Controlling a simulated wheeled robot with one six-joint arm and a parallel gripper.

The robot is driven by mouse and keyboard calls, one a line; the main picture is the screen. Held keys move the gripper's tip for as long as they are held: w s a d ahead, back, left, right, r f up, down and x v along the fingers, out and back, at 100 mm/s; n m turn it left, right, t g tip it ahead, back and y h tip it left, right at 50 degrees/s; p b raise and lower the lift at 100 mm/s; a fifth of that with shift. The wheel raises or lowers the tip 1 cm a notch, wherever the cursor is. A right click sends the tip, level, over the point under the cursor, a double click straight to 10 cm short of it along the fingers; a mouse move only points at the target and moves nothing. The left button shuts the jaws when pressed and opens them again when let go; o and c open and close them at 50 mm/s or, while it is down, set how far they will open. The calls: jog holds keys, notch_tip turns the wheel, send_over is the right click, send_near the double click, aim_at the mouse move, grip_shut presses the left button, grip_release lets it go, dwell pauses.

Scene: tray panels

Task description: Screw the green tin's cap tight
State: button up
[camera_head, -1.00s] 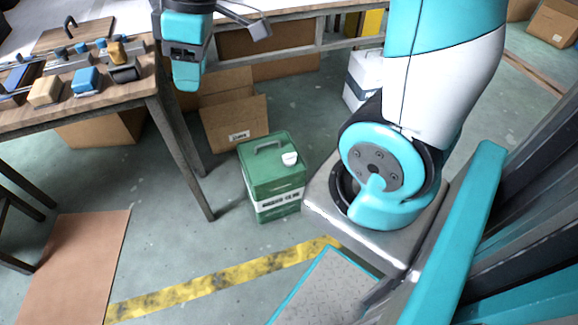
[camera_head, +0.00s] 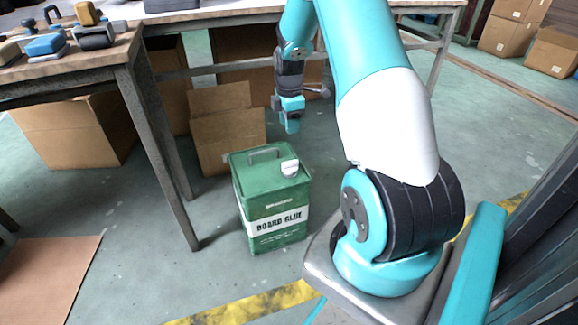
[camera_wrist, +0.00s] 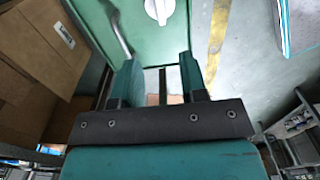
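The green tin (camera_head: 268,215), labelled "BOARD GLUE", stands upright on the floor. Its white cap (camera_head: 289,167) sits at the right of the top, beside the handle (camera_head: 264,153). My gripper (camera_head: 291,128) is in the air behind and above the tin, apart from it. In the wrist view the two fingers (camera_wrist: 158,75) are spread with nothing between them. That view shows the tin's green top (camera_wrist: 150,45) beyond the fingertips. The white cap (camera_wrist: 159,8) with a raised ridge is at the upper edge, partly cut off. Whether the cap is tight cannot be seen.
A workbench (camera_head: 125,55) with several blocks stands at the left, its leg (camera_head: 160,160) close to the tin. An open cardboard box (camera_head: 230,145) is just behind the tin. A brown sheet (camera_head: 45,270) lies on the floor at lower left. Floor in front of the tin is clear.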

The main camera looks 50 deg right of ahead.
aim_at(289, 162)
notch_tip(289, 162, down, 14)
jog(key=b, duration=0.5)
jog(key=shift+a+f, duration=0.1)
jog(key=shift+f, duration=0.15)
grip_shut()
